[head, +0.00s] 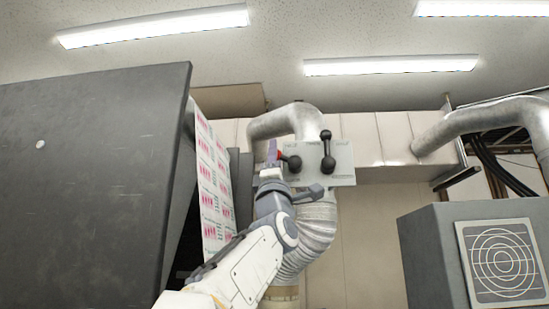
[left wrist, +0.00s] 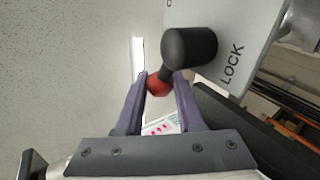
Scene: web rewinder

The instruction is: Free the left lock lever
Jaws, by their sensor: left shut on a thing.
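The left lock lever has a black hub (head: 294,164) on a pale panel (head: 343,163), and its arm points left to a red knob (head: 279,155). My left gripper (head: 272,152) is at the lever's left end, shut on the red knob. In the left wrist view the red knob (left wrist: 158,87) sits between the two purple fingers, below the black hub (left wrist: 188,48). The word LOCK (left wrist: 232,63) shows on the panel beside it. A second lever (head: 327,155), all black, stands upright on the right of the panel. My right gripper is not in view.
A silver duct (head: 285,121) curves behind the panel and runs down below it. A large dark plate (head: 90,170) fills the left side, with a printed web (head: 211,180) beside it. A grey box (head: 475,245) stands at lower right.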

